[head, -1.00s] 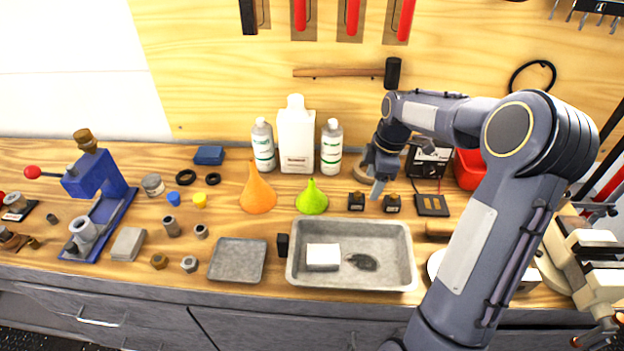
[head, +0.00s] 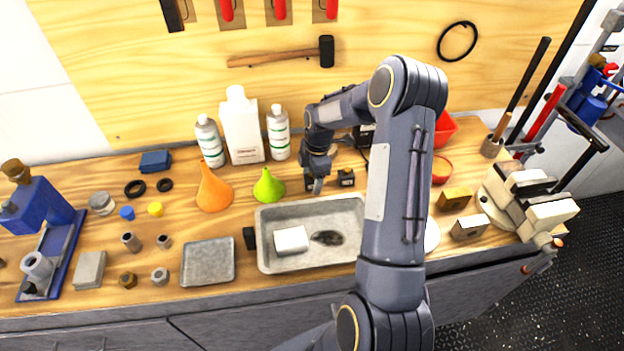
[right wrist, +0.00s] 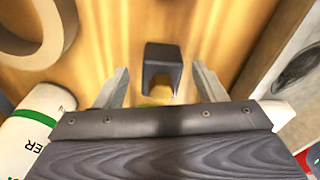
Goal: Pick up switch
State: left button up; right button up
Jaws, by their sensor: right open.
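Two small black box-shaped pieces, which look like switches, stand on the wooden bench behind the grey tray. The right one (head: 346,177) is clear in the head view; the left one is mostly hidden by my right gripper (head: 315,187). In the right wrist view a dark block (right wrist: 163,62), likely the left switch, sits between and beyond the fingertips of my right gripper (right wrist: 160,84). The fingers are apart, one on each side of it in the picture, and I see no contact. My left gripper is not in view.
The grey metal tray (head: 262,262) holds a white block (head: 291,239) and a dark piece. A green funnel (head: 268,187), an orange funnel (head: 212,190) and white bottles (head: 242,130) stand left of my gripper. My right arm covers part of the bench.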

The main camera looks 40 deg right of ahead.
jog(key=c, duration=1.2)
jog(key=shift+r, duration=0.15)
